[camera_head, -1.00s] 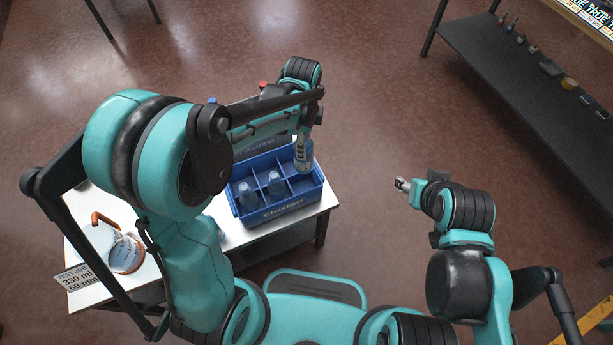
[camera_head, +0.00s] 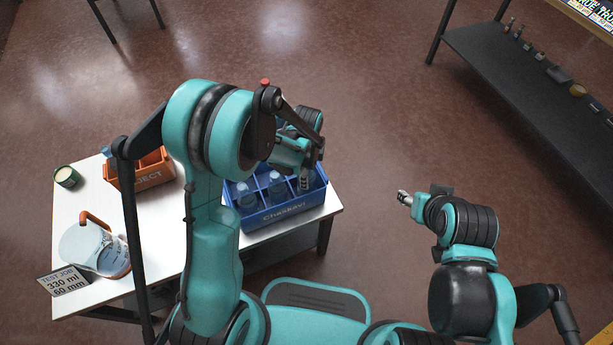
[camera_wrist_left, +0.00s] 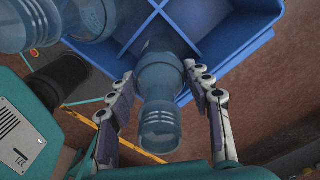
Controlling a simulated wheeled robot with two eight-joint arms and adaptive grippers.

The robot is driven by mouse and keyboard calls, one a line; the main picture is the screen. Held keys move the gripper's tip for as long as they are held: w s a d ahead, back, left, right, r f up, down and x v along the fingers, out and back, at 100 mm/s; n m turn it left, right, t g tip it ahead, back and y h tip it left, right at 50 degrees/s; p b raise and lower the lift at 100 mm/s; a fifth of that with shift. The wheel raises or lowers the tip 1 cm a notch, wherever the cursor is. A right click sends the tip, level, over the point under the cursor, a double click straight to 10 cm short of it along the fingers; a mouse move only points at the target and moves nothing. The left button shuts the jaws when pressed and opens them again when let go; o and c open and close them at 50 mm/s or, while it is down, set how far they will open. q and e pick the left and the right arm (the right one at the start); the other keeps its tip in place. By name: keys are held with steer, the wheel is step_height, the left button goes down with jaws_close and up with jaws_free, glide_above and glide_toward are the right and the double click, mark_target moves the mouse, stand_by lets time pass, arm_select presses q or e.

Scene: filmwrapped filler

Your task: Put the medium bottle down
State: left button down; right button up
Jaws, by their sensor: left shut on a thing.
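My left gripper (camera_head: 305,183) is at the right end of the blue crate (camera_head: 284,217) in the head view, pointing down. In the left wrist view its fingers (camera_wrist_left: 160,92) close on both sides of a translucent blue bottle (camera_wrist_left: 160,108), at its upper part. The bottle's lower part reaches into a compartment of the crate; its base is hidden, so I cannot tell whether it rests on the floor. Two similar bottles stand in the crate, one at left (camera_head: 246,195) and one in the middle (camera_head: 277,186). My right gripper (camera_head: 404,198) is away from the table, its jaws too small to read.
The white table (camera_head: 190,270) also holds an orange reject crate (camera_head: 150,178) with a blue item inside, a green tin (camera_head: 67,177), an orange-handled container (camera_head: 117,258) and a test job sign (camera_head: 64,282). A dark shelf (camera_head: 520,95) stands at far right.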

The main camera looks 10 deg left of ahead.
arm_select(q)
steer(key=shift+f, duration=0.35)
steer(key=c, duration=0.7)
jaws_free()
steer(key=shift+r, duration=0.1)
step_height(320, 180, up, 12)
steer(key=p, duration=0.5)
steer(key=shift+r, duration=0.1)
steer(key=shift+s+a+r+n+t, duration=1.25)
steer(key=shift+s+r+n, duration=1.05)
steer(key=shift+n, duration=0.7)
steer(key=shift+s+a+r+n+t, duration=1.3)
steer(key=shift+s+r+n, duration=0.95)
steer(key=shift+n, duration=0.75)
steer(key=shift+s+a+r+n+t, duration=1.05)
steer(key=shift+s+a+r+n, duration=0.35)
steer(key=shift+s+r+n, duration=1.25)
